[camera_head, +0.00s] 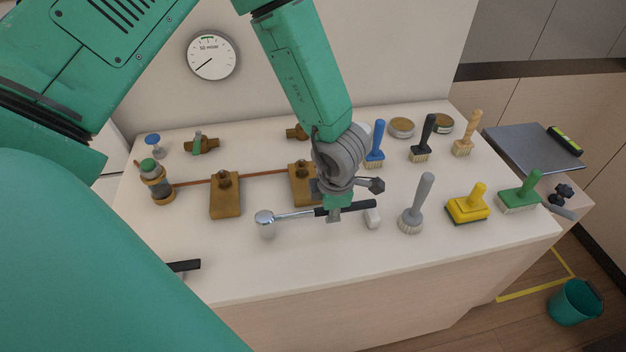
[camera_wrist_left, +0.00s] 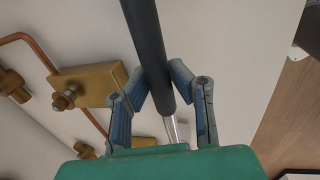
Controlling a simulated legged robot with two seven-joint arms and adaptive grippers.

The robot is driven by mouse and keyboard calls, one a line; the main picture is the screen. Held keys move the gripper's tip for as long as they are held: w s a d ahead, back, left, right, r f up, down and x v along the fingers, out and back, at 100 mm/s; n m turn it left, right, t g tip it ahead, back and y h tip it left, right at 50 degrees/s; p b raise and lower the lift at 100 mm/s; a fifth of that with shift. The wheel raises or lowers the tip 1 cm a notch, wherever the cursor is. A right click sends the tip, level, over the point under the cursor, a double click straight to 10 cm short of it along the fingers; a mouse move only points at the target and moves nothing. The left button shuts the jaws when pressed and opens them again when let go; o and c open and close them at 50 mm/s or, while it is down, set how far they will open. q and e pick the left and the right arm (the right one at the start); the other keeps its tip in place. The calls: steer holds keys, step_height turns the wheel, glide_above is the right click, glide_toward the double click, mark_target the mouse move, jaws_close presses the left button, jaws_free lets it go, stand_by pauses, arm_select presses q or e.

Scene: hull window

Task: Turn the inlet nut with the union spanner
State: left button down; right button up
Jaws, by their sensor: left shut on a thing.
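My left gripper (camera_head: 335,208) is shut on the black handle of a tool (camera_head: 295,213), likely the union spanner, with a chrome shaft and a round head at its left end. It is held roughly level over the bench front. In the left wrist view the fingers (camera_wrist_left: 160,76) lie on both sides of the black handle (camera_wrist_left: 147,35). Two brass blocks (camera_head: 226,204) (camera_head: 299,188) carry brass nuts; a copper pipe (camera_head: 255,176) runs between them. I cannot tell which nut is the inlet nut. The tool head is apart from both blocks. My right gripper is not visible.
Several brushes, including a grey one (camera_head: 416,205) and a yellow one (camera_head: 468,206), stand to the right. A brass cylinder (camera_head: 160,190) is at the left. Another black handle (camera_head: 187,265) shows partly behind my arm.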

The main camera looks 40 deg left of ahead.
arm_select(q)
steer(key=r, duration=0.1)
steer(key=r+p, duration=0.2)
steer(key=shift+d+r, duration=0.25)
steer(key=shift+d, duration=0.05)
steer(key=shift+r, duration=0.5)
steer(key=shift+a+r, duration=0.25)
steer(key=shift+r, duration=0.25)
steer(key=s+d+r, duration=0.8)
steer(key=s+r, duration=0.4)
steer(key=shift+s, duration=0.4)
steer(key=shift+d, duration=0.1)
steer(key=shift+s, duration=0.1)
